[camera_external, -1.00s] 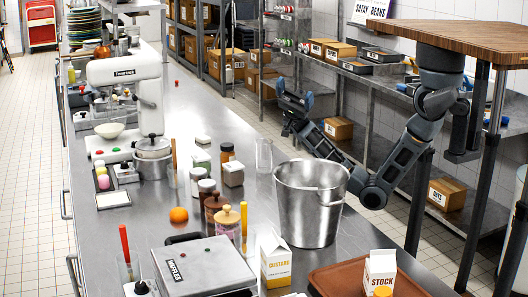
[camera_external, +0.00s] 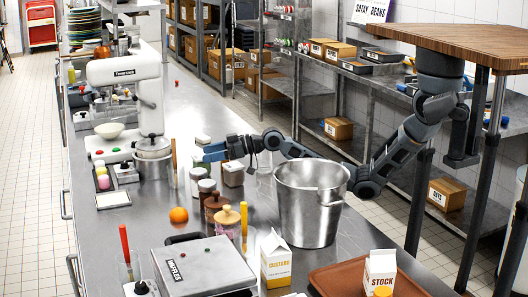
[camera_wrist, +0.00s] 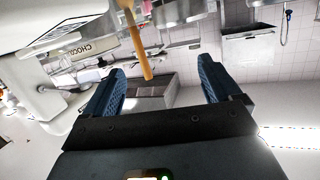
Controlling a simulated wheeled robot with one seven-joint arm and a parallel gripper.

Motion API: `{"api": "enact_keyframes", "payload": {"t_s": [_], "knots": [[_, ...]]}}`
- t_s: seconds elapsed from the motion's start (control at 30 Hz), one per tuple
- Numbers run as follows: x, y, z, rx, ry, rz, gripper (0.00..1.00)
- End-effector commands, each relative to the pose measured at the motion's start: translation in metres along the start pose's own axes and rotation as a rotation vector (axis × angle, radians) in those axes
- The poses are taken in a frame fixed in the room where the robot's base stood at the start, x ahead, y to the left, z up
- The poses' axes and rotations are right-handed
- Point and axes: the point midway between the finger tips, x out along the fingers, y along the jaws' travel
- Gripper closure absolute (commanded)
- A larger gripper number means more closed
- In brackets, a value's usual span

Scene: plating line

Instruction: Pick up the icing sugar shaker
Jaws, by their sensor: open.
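My gripper (camera_external: 212,152) is over the steel counter, pointing left, among the jars beyond the steel pot. In the wrist view my gripper (camera_wrist: 162,92) has its two blue fingers wide apart with nothing held between them. I cannot tell which container is the icing sugar shaker; no such label is readable. Candidates are a pale jar (camera_external: 233,177) just below my gripper in the picture, a dark-lidded jar (camera_external: 206,192) and a pale-topped container (camera_external: 202,140) behind my gripper. My gripper and wrist hide part of this group.
A wooden stick (camera_wrist: 138,45) rises near the fingers in the wrist view. A white mixer (camera_external: 125,75), a lidded pot (camera_external: 153,160) and an orange (camera_external: 179,215) stand left. The far counter is mostly clear.

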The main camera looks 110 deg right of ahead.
Motion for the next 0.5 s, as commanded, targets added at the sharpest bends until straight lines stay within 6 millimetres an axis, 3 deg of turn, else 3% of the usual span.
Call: {"api": "enact_keyframes", "payload": {"t_s": [0.1, 0.2, 0.5], "knots": [[0.002, -0.013, 0.029, -0.068, -0.123, -0.069, 0.09], [0.001, -0.020, 0.043, -0.102, -0.180, -0.110, 0.09], [0.023, -0.027, 0.053, -0.118, -0.205, -0.129, 0.09]]}}
